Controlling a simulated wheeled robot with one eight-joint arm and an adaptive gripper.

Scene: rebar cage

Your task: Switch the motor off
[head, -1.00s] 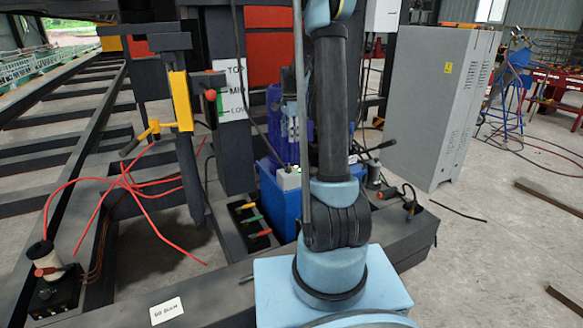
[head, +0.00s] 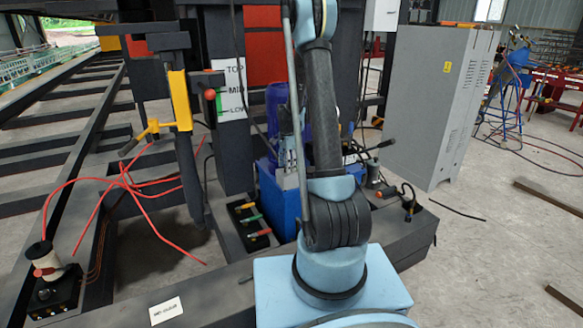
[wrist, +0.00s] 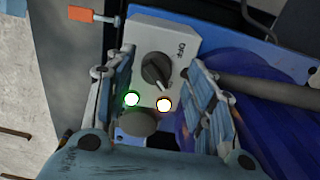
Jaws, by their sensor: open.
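A pale switch box with a black rotary knob (wrist: 157,70) fills the middle of the wrist view. The knob's pointer is angled toward the lower right; a small printed label beside it is too blurred to read surely. Below the knob are a green-rimmed lamp (wrist: 131,99) and an orange-rimmed lamp (wrist: 164,104), both bright. My gripper (wrist: 160,76) is open, with one finger on each side of the knob and nothing held; contact cannot be judged. The blue motor (head: 276,108) stands behind my arm in the head view, partly hidden.
The blue tank (head: 272,198) stands on the dark frame. An orange-handled valve (wrist: 92,15) is close to the box in the wrist view. Coloured levers (head: 250,222) are left of the tank. A grey cabinet (head: 430,105) stands to the right.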

